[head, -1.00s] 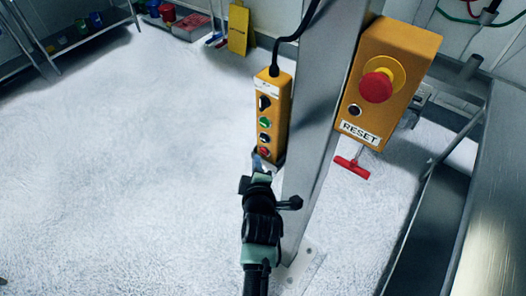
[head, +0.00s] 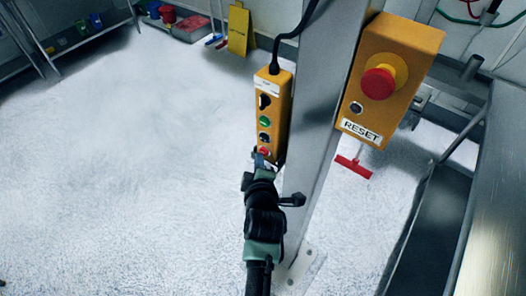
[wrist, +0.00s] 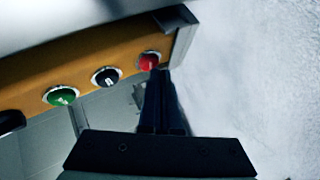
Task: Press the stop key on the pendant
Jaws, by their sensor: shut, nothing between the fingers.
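The pendant (head: 271,108) is a slim yellow-orange box hanging on a black cable beside a metal post. Down its face run a dark selector, a green key (head: 264,121), a black key (head: 264,137) and a red key (head: 264,152) at the bottom, which looks like the stop key. In the wrist view the red key (wrist: 149,61) is nearest the pendant's end. My gripper (head: 263,160) is shut and empty, its tips at the lower edge of the red key. The closed fingers (wrist: 160,80) partly overlap the key's edge; I cannot tell whether they touch it.
A yellow box (head: 388,80) with a red mushroom button and a RESET label is mounted on the metal post (head: 320,130), right of the pendant. A steel surface (head: 490,220) stands at the right. A red squeegee (head: 353,166) lies behind the post. The white floor is open at left.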

